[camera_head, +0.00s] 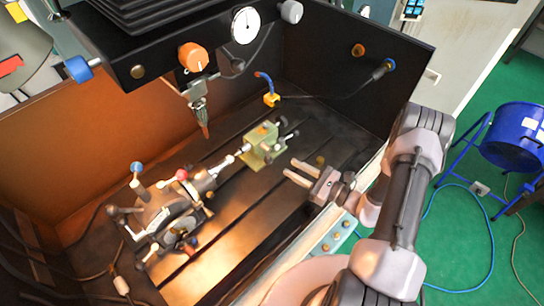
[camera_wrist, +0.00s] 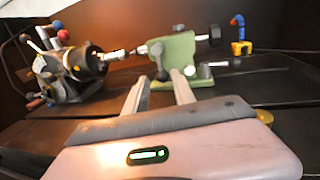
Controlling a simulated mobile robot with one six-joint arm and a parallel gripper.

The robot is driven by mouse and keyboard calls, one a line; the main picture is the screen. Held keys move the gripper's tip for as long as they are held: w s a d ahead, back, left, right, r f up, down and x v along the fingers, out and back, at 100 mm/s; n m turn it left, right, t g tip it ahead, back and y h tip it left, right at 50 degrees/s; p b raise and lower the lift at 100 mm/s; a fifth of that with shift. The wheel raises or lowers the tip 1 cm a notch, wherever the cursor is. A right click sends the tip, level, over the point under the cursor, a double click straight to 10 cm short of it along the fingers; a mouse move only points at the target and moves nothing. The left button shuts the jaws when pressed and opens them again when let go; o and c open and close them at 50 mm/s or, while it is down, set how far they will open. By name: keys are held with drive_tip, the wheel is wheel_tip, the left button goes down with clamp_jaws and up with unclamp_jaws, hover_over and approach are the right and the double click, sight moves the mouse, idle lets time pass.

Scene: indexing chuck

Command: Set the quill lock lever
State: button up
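The green tailstock (camera_head: 262,148) stands on the dark slotted table, and it also shows ahead in the wrist view (camera_wrist: 178,52). Its side facing me carries a small pale-ended lever (camera_wrist: 190,71) and a dark lever with a light end (camera_wrist: 219,64). A dark knob (camera_wrist: 214,34) sits at its right end. I cannot tell for sure which of these is the quill lock lever. My gripper (camera_head: 290,169) is open and empty, its two pale fingers apart and pointing toward the tailstock. In the wrist view, the fingers (camera_wrist: 160,77) stop short of it.
The indexing chuck (camera_head: 165,210), with red and blue knobs, stands left of the tailstock. A spindle head with an orange knob (camera_head: 193,57) hangs above. A blue-and-yellow fixture (camera_head: 270,98) stands behind.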

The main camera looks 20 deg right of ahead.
drive_tip(key=x, duration=0.9)
drive_tip(key=shift+s, duration=0.1)
drive_tip(key=shift+c, duration=0.4)
clamp_jaws()
idle(0.6)
